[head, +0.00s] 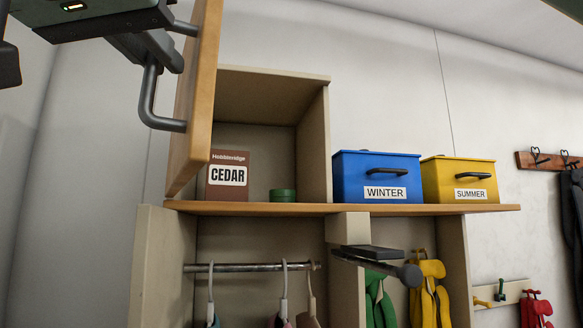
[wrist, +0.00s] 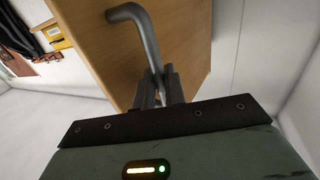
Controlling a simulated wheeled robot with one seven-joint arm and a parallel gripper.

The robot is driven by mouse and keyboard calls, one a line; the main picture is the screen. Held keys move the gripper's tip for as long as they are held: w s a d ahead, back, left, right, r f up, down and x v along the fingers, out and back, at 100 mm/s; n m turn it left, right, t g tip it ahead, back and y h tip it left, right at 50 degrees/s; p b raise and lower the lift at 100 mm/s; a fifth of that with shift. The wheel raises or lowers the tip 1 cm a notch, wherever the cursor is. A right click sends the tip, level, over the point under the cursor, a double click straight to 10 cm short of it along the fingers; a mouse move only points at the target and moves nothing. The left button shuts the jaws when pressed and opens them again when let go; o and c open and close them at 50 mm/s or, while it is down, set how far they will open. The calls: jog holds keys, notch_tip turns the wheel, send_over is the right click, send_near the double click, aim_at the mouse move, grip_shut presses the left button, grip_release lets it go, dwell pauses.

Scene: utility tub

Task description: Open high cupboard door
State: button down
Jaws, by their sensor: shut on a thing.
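The high cupboard door (head: 196,100) is a wooden panel swung out from the cupboard, seen nearly edge-on in the head view. It fills the upper middle of the wrist view (wrist: 110,50). Its grey bar handle (head: 150,95) stands out from the door's outer face. My gripper (head: 168,52) is shut on this handle; the wrist view shows both fingers (wrist: 160,90) around the bar (wrist: 148,40). The high cupboard (head: 315,140) stands open on the right of the door. The hinge is hidden.
Inside the cupboard are a brown CEDAR box (head: 228,188) and a green tin (head: 283,195). A blue WINTER bin (head: 375,165) and yellow SUMMER bin (head: 455,165) sit right of it on the shelf (head: 490,209).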

jog(key=shift+a, duration=0.2)
jog(key=c, duration=1.6)
grip_release()
jog(key=s+p, duration=0.1)
jog(key=s, duration=1.1)
jog(key=shift+a+f+p, duration=0.15)
jog(key=shift+a+p, duration=0.2)
jog(key=shift+p, duration=0.05)
